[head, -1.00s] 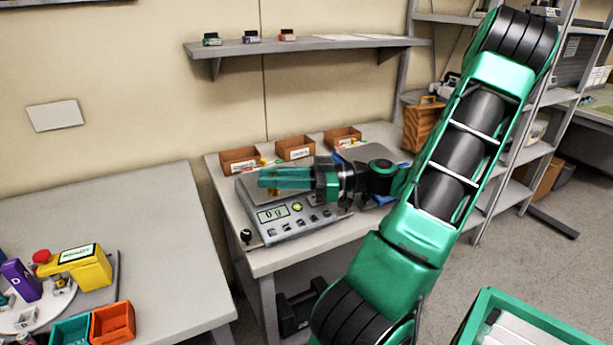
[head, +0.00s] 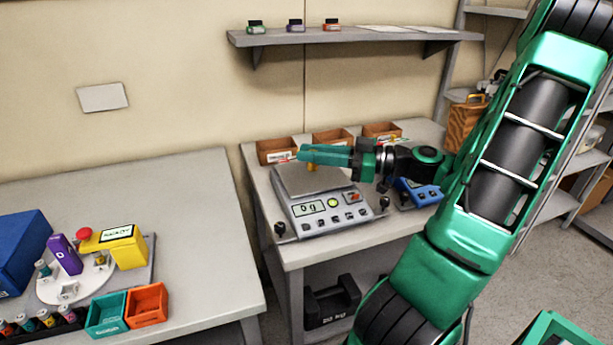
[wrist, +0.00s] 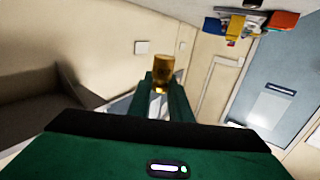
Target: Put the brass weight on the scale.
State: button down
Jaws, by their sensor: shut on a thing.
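The scale (head: 325,212) is a grey box with a flat metal pan on the bench. Its display reads 0 g. My gripper (head: 305,152) reaches in from the right, level, with its green fingers over the back part of the pan. The brass weight (wrist: 163,70) is a small golden cylinder with a knob, between the fingertips in the wrist view. In the head view the brass weight (head: 312,167) shows partly below the fingers, over the pan. I cannot tell whether it touches the pan. The gripper is shut on it.
Small brown bins (head: 276,150) line the back of the bench behind the scale. A blue device (head: 416,193) stands right of the scale. A shelf (head: 355,37) hangs above. The left table (head: 150,195) holds coloured boxes and a round stand; its back is bare.

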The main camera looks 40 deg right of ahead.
jog(key=w+a+r, duration=0.3)
jog(key=w, duration=0.1)
send_over(312, 175)
jog(key=w+d, duration=0.1)
jog(key=w, duration=0.3)
jog(key=shift+t, duration=0.3)
notch_tip(312, 175, down, 7)
jog(key=shift+d+r, duration=0.1)
jog(key=shift+r, duration=0.1)
jog(key=shift+s+f, duration=0.1)
jog(key=shift+f, duration=1.9)
jog(key=shift+f, duration=0.1)
jog(key=c, duration=1.6)
grip_release()
